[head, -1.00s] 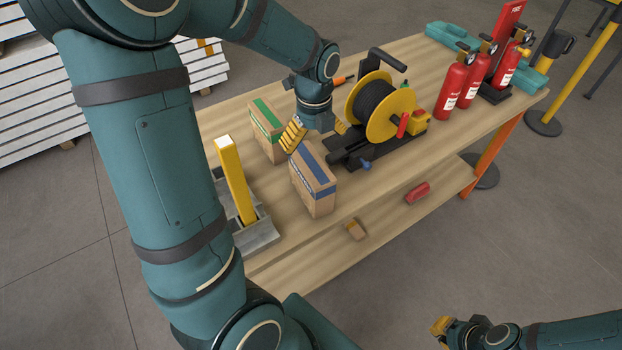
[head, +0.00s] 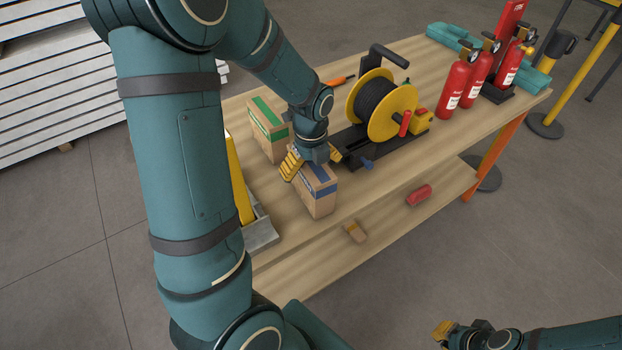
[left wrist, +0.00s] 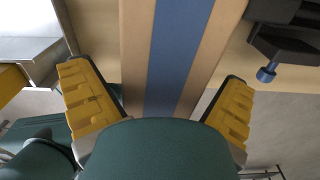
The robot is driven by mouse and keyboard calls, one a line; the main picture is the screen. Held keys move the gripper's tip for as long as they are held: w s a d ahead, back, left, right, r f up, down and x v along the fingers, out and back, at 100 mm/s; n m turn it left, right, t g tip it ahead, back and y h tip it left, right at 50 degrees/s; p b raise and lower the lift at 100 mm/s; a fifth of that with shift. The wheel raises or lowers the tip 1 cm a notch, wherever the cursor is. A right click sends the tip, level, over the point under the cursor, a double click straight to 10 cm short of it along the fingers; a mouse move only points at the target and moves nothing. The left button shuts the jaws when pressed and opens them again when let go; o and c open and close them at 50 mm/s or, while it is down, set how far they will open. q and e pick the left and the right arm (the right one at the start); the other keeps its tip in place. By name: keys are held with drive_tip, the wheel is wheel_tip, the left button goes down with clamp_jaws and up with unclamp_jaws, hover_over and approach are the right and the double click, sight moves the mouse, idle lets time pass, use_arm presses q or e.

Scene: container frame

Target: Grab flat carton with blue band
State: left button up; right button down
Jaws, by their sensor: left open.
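The flat carton with the blue band (head: 316,194) stands upright near the front edge of the wooden table. My left gripper (head: 312,167) is above it, its yellow fingers open to either side of the carton's top. In the left wrist view, the carton's top with its blue band (left wrist: 172,50) lies between the open fingers (left wrist: 160,115), with gaps on both sides. The gripper hides part of the carton's top in the head view. My right gripper (head: 442,330) is at the bottom right, away from the table; its jaw opening is unclear.
A green-banded carton (head: 267,130) stands just behind. A cable reel (head: 385,108) is close on the right. A yellow post on a grey base (head: 262,232) is at left. Fire extinguishers (head: 457,85) stand further right. A small box (head: 355,231) and red object (head: 419,195) lie on the lower shelf.

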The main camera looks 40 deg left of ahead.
use_arm(q)
drive_tip(key=c, duration=1.4)
drive_tip(key=shift+o, duration=0.2)
